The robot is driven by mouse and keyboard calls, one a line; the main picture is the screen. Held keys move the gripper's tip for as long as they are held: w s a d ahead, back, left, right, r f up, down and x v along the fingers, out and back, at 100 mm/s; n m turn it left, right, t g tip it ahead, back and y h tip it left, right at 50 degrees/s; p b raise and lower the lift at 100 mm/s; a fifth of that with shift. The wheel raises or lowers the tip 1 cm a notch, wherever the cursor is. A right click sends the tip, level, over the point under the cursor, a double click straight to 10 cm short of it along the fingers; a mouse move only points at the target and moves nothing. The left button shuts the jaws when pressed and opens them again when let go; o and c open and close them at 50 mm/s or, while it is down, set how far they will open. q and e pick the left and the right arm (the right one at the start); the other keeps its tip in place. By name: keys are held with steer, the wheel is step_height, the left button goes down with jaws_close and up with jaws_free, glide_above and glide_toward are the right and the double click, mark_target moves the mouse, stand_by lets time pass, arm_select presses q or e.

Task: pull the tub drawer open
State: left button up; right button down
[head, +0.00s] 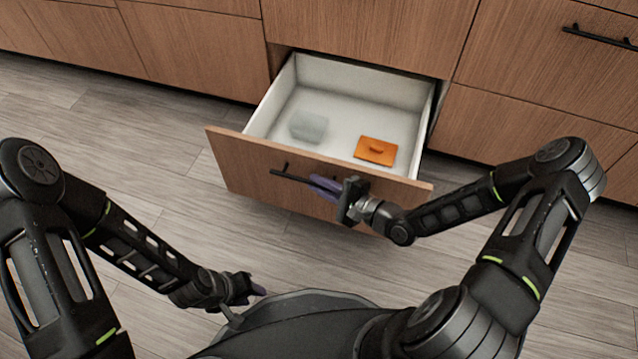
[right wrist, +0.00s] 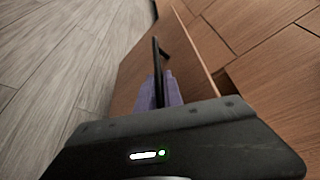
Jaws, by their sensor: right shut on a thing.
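The tub drawer (head: 232,170) is pulled well out of the wooden cabinet, and its white inside shows. A grey translucent tub (head: 309,127) and an orange lid-like piece (head: 376,151) lie on its floor. My right gripper (head: 322,187) is shut on the black bar handle (head: 283,174) on the drawer front. In the right wrist view the handle (right wrist: 157,65) runs between the purple fingers (right wrist: 168,92). My left gripper (head: 258,290) is low at the left, apart from the drawer; its jaw gap is too small to make out.
Wooden cabinet fronts (head: 190,50) stand behind and beside the drawer. Another black handle (head: 600,38) is at the upper right. The grey plank floor (head: 130,150) is clear left of the drawer.

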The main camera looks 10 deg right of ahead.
steer(key=shift+f, duration=0.1)
steer(key=c, duration=1.8)
jaws_free()
steer(key=shift+o, duration=0.2)
steer(key=shift+s+d, duration=0.1)
steer(key=p+v, duration=0.2)
steer(key=v, duration=0.5)
steer(key=shift+s+d, duration=0.2)
steer(key=shift+s, duration=0.05)
steer(key=shift+s+d, duration=0.1)
